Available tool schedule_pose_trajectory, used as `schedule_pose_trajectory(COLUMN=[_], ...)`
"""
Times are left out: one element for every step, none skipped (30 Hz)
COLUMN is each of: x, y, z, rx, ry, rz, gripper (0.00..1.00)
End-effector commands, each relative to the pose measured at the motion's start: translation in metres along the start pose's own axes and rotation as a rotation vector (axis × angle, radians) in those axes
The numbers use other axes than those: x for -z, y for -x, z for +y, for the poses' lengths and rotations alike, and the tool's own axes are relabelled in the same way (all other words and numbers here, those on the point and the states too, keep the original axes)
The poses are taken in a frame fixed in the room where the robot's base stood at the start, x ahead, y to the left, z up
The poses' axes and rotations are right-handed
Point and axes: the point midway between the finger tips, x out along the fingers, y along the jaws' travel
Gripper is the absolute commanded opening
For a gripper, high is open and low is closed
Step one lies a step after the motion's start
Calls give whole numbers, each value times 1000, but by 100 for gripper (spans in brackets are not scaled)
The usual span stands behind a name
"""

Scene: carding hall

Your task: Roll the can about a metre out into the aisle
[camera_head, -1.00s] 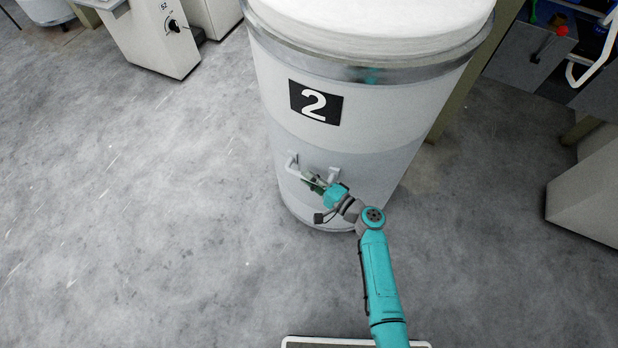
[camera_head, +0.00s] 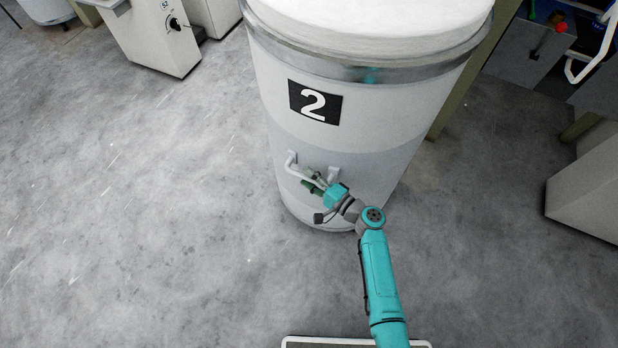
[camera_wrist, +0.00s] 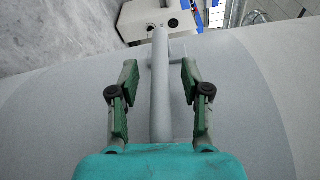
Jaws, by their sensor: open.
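The can (camera_head: 400,115) is a tall, light grey cylinder marked with a white 2 on a black plate (camera_head: 315,102). It stands upright and is filled to the top with white material (camera_head: 370,18). A white bar handle (camera_head: 292,166) sticks out low on its side; it also shows in the wrist view (camera_wrist: 160,85). My gripper (camera_head: 309,181) is at this handle. In the wrist view my gripper (camera_wrist: 160,88) is open, with one green-padded finger on each side of the bar and a gap on both sides. The can's wheels or underside cannot be made out.
A beige machine cabinet with a dark knob (camera_head: 150,40) stands at the upper left. A beige box (camera_head: 590,190) and dark grey machinery (camera_head: 530,50) stand at the right. The grey concrete floor (camera_head: 130,220) is clear to the left and in front.

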Motion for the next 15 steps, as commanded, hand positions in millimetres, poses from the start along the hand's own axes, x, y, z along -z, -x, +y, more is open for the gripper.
schedule_pose_trajectory(x=[0,0,1,1,1,0,1,1,1,1,1,1,1,1,1], y=[3,5,9,13,17,24,29,35,44,50,56,65,70,76,84], z=[0,0,0,0,1,1,0,1,1,1,1,1,1,1,1], rx=[0,0,1,1,0,0,0,0,0,0,0,0,0,0,-1], ry=[0,0,0,-1,-1,-1,-1,-1,-2,-1,-2,-2,-1,-1,-1], rz=[1,1,2,3,4,4,4,5,5,6,5,6,5,5,5], gripper=[48,48,48,48,48,48,48,48,48,48,48,48,48,48,48])
